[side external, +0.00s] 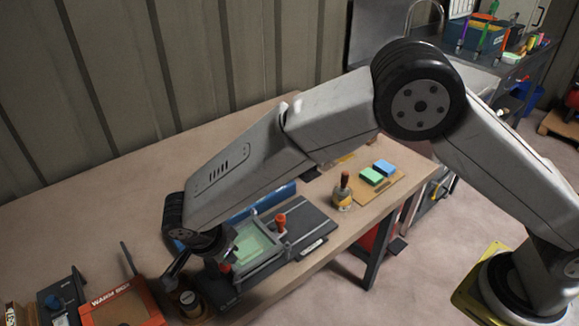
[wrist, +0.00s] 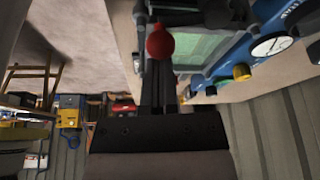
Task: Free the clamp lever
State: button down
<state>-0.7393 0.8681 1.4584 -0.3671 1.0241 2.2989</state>
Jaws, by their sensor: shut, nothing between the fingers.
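A grey clamp frame with a pale green panel (side external: 255,240) stands on a dark base on the bench. A red ball knob (side external: 225,267) sits at its near left corner, and an orange-red handle (side external: 281,221) stands upright on its far side. In the wrist view the red ball knob (wrist: 159,42) appears just beyond my fingertips; I cannot tell whether they touch it. My gripper (wrist: 158,82) is shut and empty, its dark fingers side by side. In the side view my wrist hangs over the frame's left end and my fingertips are hard to make out there.
A blue body with a round white dial (wrist: 272,46) lies close beside the frame. An orange-red "WARM BOX" (side external: 122,303) and a small jar (side external: 189,300) stand at the near left. A wood-handled pot (side external: 343,192) and green and blue blocks (side external: 377,172) are to the right.

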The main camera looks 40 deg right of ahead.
dwell(0.4)
jog(key=shift+w+d+r, duration=0.2)
jog(key=shift+d+r, duration=0.05)
jog(key=shift+d, duration=0.5)
jog(key=w+d+v, duration=0.1)
jog(key=d+v, duration=0.1)
jog(key=v, duration=0.8)
jog(key=shift+s+r, duration=0.25)
jog(key=shift+r, duration=0.2)
jog(key=shift+d, duration=0.15)
jog(key=s+d+f+n+y, duration=0.1)
jog(key=s+d+n+y, duration=0.15)
jog(key=d+n, duration=1)
jog(key=s+d+f+n, duration=0.1)
jog(key=s+d, duration=0.4)
jog(key=d, duration=0.3)
jog(key=s+d+f+n+t+y, duration=0.1)
jog(key=s+d, duration=0.4)
jog(key=d, duration=0.3)
jog(key=shift+d+f+n+t, duration=0.3)
jog(key=shift+d+f+n, duration=0.05)
jog(key=shift+f, duration=0.05)
